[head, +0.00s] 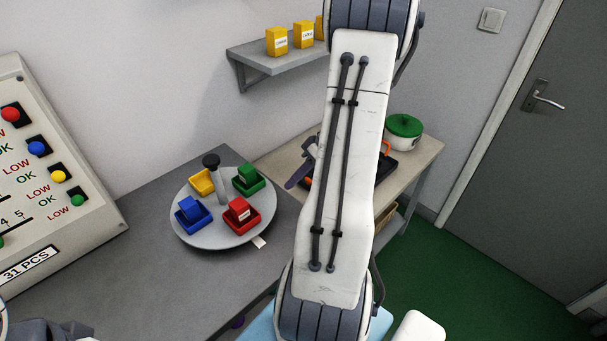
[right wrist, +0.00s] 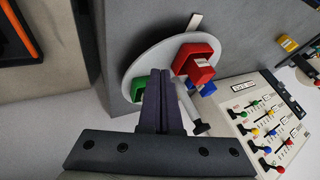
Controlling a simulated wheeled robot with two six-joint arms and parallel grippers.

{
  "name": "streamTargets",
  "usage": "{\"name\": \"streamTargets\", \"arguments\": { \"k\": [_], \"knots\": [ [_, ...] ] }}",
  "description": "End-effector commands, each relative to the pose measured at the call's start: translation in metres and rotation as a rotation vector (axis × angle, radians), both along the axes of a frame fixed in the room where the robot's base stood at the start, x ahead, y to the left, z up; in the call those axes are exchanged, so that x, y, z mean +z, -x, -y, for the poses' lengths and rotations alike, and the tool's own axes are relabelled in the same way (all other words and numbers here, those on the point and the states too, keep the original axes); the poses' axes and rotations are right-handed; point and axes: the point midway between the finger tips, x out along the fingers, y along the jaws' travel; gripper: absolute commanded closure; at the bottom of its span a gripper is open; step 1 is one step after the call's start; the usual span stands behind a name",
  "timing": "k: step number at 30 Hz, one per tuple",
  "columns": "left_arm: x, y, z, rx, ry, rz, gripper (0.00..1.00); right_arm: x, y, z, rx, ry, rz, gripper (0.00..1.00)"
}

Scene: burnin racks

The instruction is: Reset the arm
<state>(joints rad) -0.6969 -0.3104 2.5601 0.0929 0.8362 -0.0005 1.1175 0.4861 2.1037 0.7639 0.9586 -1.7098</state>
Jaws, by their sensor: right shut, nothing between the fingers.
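My right gripper (head: 291,184) shows partly behind my own pale arm link, which crosses the middle of the head view. In the right wrist view its two dark fingers (right wrist: 158,98) lie together, shut and empty. They point toward the round grey turntable (head: 215,237) and overlap it in that picture. A dark grey part at the bottom left of the head view may belong to my left arm; its fingers cannot be made out.
The turntable carries yellow, green, blue and red bins (head: 241,216) around a black-topped post. A panel (head: 60,215) with coloured knobs stands at left. Behind my arm are a side table (head: 425,150) with a green-lidded pot (head: 403,128) and a wall shelf (head: 262,60).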

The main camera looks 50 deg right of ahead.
Motion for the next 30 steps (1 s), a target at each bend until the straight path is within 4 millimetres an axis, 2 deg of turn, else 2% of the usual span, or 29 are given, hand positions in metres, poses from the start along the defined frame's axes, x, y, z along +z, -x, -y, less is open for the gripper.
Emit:
{"name": "streamTargets", "arguments": {
  "k": [7, 16, 19, 23, 27, 30],
  "knots": [
    [-0.006, 0.0, 0.0, 0.0, 0.0, 0.0, 0.43, 0.024, 0.013, 0.013, 0.0, 0.001, 0.0, 1.0],
    [-0.006, 0.0, 0.0, 0.0, 0.0, 0.0, 0.43, 0.029, 0.015, 0.015, 0.001, -0.001, -0.002, 1.0],
    [-0.006, 0.0, 0.0, 0.0, 0.0, 0.0, 0.43, 0.03, 0.01, 0.006, 0.018, -0.002, -0.015, 1.0],
    [-0.006, 0.0, 0.0, 0.0, 0.0, 0.0, 0.43, 0.037, -0.009, -0.033, 0.089, 0.0, -0.077, 1.0],
    [-0.006, 0.0, 0.0, 0.0, 0.0, 0.0, 0.43, 0.046, -0.027, -0.104, 0.2, 0.03, -0.189, 1.0],
    [-0.006, 0.0, 0.0, 0.0, 0.0, 0.0, 0.43, 0.052, -0.028, -0.155, 0.272, 0.073, -0.26, 1.0]
  ]
}}
